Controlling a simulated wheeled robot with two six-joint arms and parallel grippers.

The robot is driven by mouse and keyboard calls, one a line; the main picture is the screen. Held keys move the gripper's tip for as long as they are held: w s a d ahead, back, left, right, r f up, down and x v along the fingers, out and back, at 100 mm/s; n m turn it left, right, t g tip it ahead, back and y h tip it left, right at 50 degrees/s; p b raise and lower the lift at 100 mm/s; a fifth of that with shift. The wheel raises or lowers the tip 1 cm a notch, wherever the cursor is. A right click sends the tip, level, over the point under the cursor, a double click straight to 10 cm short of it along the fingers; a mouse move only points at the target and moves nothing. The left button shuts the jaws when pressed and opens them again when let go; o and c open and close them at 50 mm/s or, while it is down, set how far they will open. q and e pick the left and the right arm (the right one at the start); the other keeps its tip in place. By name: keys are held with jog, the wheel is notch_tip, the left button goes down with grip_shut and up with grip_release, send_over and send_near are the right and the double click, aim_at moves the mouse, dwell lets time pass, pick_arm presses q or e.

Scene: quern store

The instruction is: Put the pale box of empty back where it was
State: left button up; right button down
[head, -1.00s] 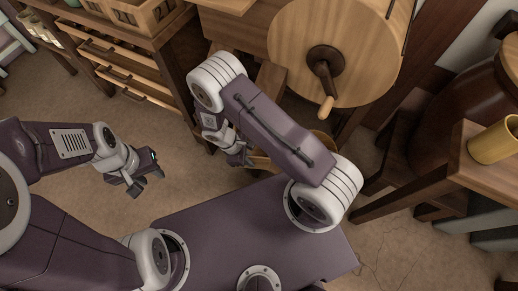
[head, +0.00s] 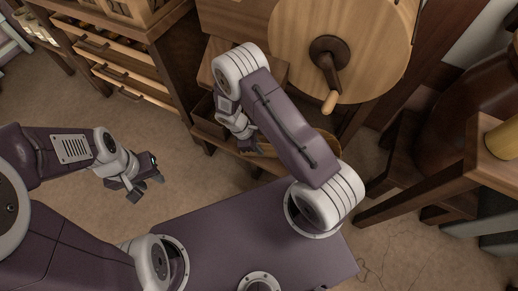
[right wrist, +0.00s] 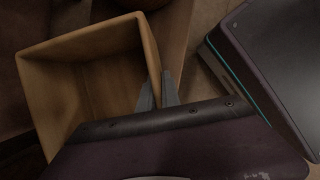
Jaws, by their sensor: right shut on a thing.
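The pale box (right wrist: 95,75) is an open, empty wooden box in the right wrist view, tilted in the picture. My right gripper (right wrist: 157,88) is shut on its right-hand wall, one finger on each side. In the head view my right gripper (head: 249,143) is low in front of the wooden bench, below the big round wheel. My left gripper (head: 149,188) is open and empty above the floor at the left.
A large wooden wheel with a crank (head: 325,70) stands behind my right arm. A drawer cabinet (head: 125,65) is at the upper left. A low wooden shelf (head: 210,135) lies beside the right gripper. A wooden table with a yellow mug (head: 503,138) is at the right. Floor at left is clear.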

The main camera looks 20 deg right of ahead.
jog(key=shift+f, duration=0.1)
jog(key=c, duration=1.6)
grip_release()
jog(key=shift+o, duration=0.2)
jog(key=p+v, duration=0.6)
jog(key=v, duration=0.5)
jog(key=shift+w+a+r, duration=0.1)
jog(key=shift+a+r, duration=0.1)
jog(key=shift+r, duration=0.4)
jog(key=s+d+r+m+t+y, duration=0.2)
jog(key=s+r+m, duration=0.3)
jog(key=r+m, duration=0.25)
jog(key=s+d+r+m+t+y, duration=0.1)
jog(key=s+d+r+m+y, duration=0.15)
jog(key=s+r+m, duration=0.5)
notch_tip(320, 180, up, 34)
jog(key=w+n+p, duration=0.2)
jog(key=p, duration=3.1)
jog(key=shift+w+d+r, duration=0.15)
jog(key=shift+w, duration=0.1)
